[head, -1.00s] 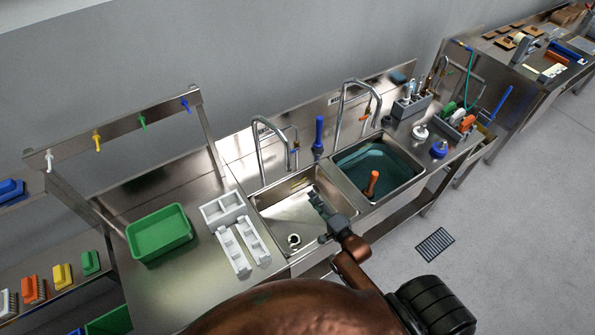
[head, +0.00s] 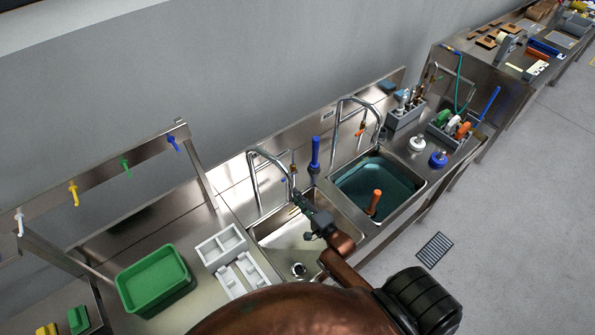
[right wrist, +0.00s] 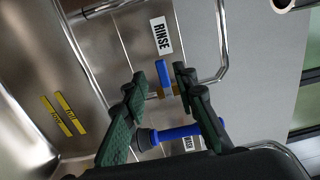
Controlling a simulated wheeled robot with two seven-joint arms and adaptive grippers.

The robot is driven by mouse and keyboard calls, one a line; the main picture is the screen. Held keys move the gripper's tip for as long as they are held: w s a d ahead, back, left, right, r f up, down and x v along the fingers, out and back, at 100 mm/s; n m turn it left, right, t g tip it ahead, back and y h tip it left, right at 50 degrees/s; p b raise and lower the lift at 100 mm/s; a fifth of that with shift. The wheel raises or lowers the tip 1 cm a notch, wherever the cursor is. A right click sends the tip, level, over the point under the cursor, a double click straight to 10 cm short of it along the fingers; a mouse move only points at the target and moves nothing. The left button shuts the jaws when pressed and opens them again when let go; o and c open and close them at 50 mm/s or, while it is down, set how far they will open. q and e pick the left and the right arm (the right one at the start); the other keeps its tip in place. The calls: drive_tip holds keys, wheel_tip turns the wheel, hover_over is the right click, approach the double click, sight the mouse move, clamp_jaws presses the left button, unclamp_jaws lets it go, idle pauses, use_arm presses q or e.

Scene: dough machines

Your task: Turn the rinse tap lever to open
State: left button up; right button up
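The rinse tap (head: 256,180) is a bent steel spout over the left, empty sink. Its small blue lever (right wrist: 162,74) shows in the right wrist view on a brass valve, below the RINSE label (right wrist: 161,36). In the head view the lever is a small blue spot (head: 284,180) beside my gripper. My right gripper (head: 297,197) is open at the tap, partly covering it. In the right wrist view its green fingers (right wrist: 162,75) appear on either side of the lever; I cannot tell whether they touch it. My left gripper is not in view.
A blue upright tool (head: 315,153) stands right of the rinse tap, close to my gripper. The right sink (head: 418,184) holds water and an orange-handled tool (head: 374,202); a second tap (head: 340,128) has an orange lever. A green tub (head: 154,280) and white racks (head: 221,245) stand left.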

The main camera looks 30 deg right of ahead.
sight(283, 182)
drive_tip(key=shift+w+a+f+b, duration=0.15)
drive_tip(key=shift+w+b, duration=0.75)
drive_tip(key=shift+w, duration=0.9)
drive_tip(key=shift+w+a+b, duration=0.1)
drive_tip(key=shift+w+b, duration=0.75)
drive_tip(key=shift+w, duration=1.15)
drive_tip(key=shift+w, duration=0.2)
drive_tip(key=shift+c, duration=0.6)
clamp_jaws()
